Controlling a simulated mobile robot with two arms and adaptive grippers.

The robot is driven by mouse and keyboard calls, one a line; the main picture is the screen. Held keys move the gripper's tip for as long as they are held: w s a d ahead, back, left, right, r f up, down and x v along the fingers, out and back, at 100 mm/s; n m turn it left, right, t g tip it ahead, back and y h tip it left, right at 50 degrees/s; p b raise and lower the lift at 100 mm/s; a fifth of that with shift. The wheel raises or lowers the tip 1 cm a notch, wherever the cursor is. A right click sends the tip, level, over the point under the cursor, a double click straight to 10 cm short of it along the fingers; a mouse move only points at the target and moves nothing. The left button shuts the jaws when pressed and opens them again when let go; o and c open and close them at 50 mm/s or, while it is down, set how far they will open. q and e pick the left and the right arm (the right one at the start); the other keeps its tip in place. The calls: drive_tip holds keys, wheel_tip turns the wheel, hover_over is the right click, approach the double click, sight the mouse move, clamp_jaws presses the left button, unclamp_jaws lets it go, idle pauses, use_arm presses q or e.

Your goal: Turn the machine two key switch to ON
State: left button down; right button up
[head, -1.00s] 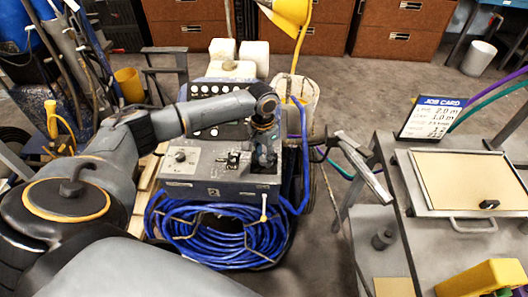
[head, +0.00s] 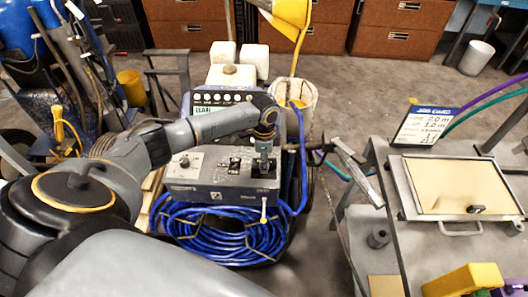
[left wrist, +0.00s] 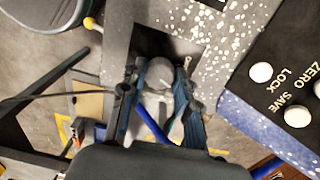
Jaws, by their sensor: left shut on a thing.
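Machine two is a line striper whose grey control box (head: 205,170) has a "2" on its front. The box top carries a round dial (head: 184,162) at left and a small black switch (head: 235,164) in the middle. My left gripper (head: 264,166) points down at the dark recess on the right end of the box. In the left wrist view the two fingers of my left gripper (left wrist: 162,92) are closed around a grey rounded part (left wrist: 155,72). The fingers hide most of it, and I cannot read any key position or ON mark. My right gripper is not in view.
A coiled blue hose (head: 215,238) hangs below the box. A panel with a partly hidden green display (head: 203,109) stands behind my arm. A grey bench (head: 405,250) with a job card (head: 425,126) and tan board (head: 460,184) is at right.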

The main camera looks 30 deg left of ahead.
use_arm(q)
drive_tip(key=shift+m, duration=0.4)
drive_tip(key=c, duration=1)
unclamp_jaws()
drive_tip(key=shift+r, duration=0.1)
drive_tip(key=r, duration=1.2)
drive_tip(key=shift+w, duration=0.2)
drive_tip(key=shift+f, duration=0.1)
